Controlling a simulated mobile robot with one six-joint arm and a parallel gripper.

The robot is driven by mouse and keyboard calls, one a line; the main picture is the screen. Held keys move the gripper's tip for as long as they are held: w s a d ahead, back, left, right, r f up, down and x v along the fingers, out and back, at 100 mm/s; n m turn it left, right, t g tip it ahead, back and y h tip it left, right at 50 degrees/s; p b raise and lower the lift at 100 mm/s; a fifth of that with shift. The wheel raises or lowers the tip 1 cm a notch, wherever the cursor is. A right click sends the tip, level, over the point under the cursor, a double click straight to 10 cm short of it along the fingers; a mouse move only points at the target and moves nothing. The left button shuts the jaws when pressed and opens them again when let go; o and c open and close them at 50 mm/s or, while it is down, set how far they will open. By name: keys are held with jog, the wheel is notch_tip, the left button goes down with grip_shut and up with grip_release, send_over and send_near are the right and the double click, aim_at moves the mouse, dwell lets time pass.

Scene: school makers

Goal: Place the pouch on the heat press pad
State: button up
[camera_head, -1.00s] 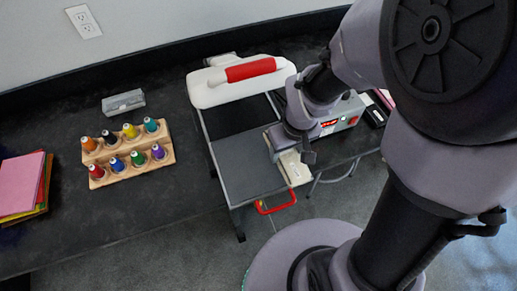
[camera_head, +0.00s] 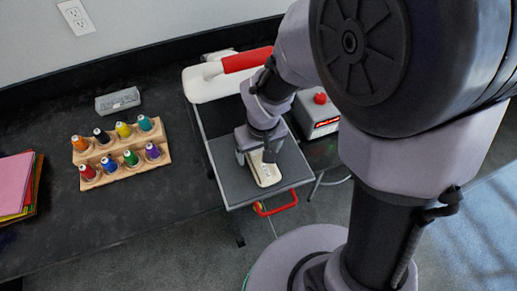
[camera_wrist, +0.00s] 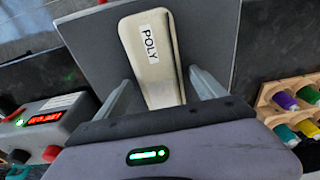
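The cream pouch (camera_head: 265,171) with a POLY label is over the front right part of the grey heat press pad (camera_head: 232,184) and appears to lie flat on it. In the wrist view the pouch (camera_wrist: 150,55) points away from me, with the grey pad (camera_wrist: 95,40) around it. My gripper (camera_head: 257,155) is low over the pad at the pouch's rear end. In the wrist view its two fingers (camera_wrist: 160,76) stand apart on either side of the pouch, with small gaps visible. My wrist hides the pouch's near end.
The press's white upper platen with a red handle (camera_head: 247,61) is behind the pad. A red pull handle (camera_head: 275,204) sticks out in front. The control box (camera_head: 318,117) is to the right. A wooden rack (camera_head: 125,168) of thread spools and coloured sheets (camera_head: 15,187) are at left.

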notch_tip(320, 180, up, 12)
jog(key=s+p, duration=0.1)
jog(key=p, duration=0.5)
jog(key=s+d+r+m+t, duration=0.2)
jog(key=s+d+r+m, duration=0.1)
jog(key=r, duration=0.4)
jog(key=s+d+r+m+t+y, duration=0.1)
jog(key=s+d+r+m+t, duration=0.1)
jog(key=s+r, duration=0.5)
jog(key=d+m, duration=0.1)
jog(key=m, duration=0.1)
jog(key=shift+s+d+m+y, duration=0.15)
jog(key=shift+d+m+y, duration=0.15)
jog(key=shift+d+m, duration=0.1)
